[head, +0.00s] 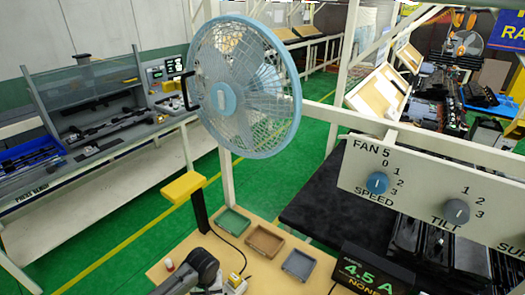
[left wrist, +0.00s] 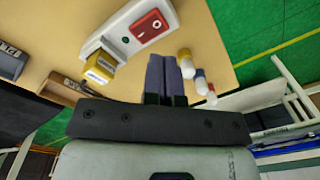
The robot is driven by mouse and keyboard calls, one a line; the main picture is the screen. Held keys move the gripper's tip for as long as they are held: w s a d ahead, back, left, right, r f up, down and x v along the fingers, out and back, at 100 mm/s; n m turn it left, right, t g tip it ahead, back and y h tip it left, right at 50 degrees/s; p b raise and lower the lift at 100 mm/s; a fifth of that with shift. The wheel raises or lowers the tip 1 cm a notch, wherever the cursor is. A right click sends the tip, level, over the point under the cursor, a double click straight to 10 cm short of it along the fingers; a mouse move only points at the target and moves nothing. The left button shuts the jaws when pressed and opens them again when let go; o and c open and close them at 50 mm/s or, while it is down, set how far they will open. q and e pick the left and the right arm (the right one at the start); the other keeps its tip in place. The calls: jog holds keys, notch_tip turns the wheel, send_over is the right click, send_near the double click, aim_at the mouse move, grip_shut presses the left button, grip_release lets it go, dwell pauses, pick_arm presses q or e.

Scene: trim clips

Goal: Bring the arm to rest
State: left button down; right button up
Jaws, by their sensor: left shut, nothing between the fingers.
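My left arm (head: 200,268) shows at the bottom of the head view, low over the wooden table; its fingers do not show there. In the left wrist view my left gripper (left wrist: 165,62) has its two bluish fingers together, with nothing between them. The fingertips are over the table, near a white switch box with a red rocker (left wrist: 143,22). A yellow block (left wrist: 101,66) is to their left and small coloured cylinders (left wrist: 200,82) are to their right. My right gripper is in neither view.
Green (head: 231,222), brown (head: 264,241) and grey (head: 299,264) trays line the table. A yellow-topped post (head: 184,187) stands at its back edge, beneath a blue caged fan (head: 285,100). A display reading 4.5 A (head: 367,274) and a knob panel (head: 420,195) are at right.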

pick_arm(q)
jog(key=shift+w+r+m, duration=0.2)
jog(key=shift+r+m, duration=0.1)
jog(key=shift+m, duration=0.6)
jog(key=w+d+r+m+t, duration=0.1)
jog(key=d+r+m+t, duration=0.25)
jog(key=r, duration=0.55)
jog(key=w+d+r+m+t, duration=0.2)
jog(key=d+r+m+t, duration=0.15)
jog(key=r, duration=0.45)
jog(key=s+r+t+h+p, duration=0.25)
jog(key=s+r, duration=0.45)
jog(key=r, duration=0.4)
jog(key=s+a+f+n+y+p, duration=0.1)
jog(key=s+a+n+p, duration=0.2)
jog(key=s, duration=0.4)
jog(key=s+a+f+n+y+p, duration=0.1)
jog(key=s+a+p, duration=0.1)
jog(key=s+a, duration=0.45)
jog(key=s+f+g+p, duration=0.1)
jog(key=s+f+g, duration=0.1)
jog(key=s, duration=0.4)
jog(key=s+a+f+g+p, duration=0.1)
jog(key=s+f+g+p, duration=0.1)
jog(key=s+f, duration=0.3)
jog(key=s+f+n+g+p, duration=0.1)
jog(key=s+f, duration=0.3)
jog(key=s, duration=0.5)
jog(key=shift+a+g, duration=0.3)
jog(key=shift+g, duration=0.15)
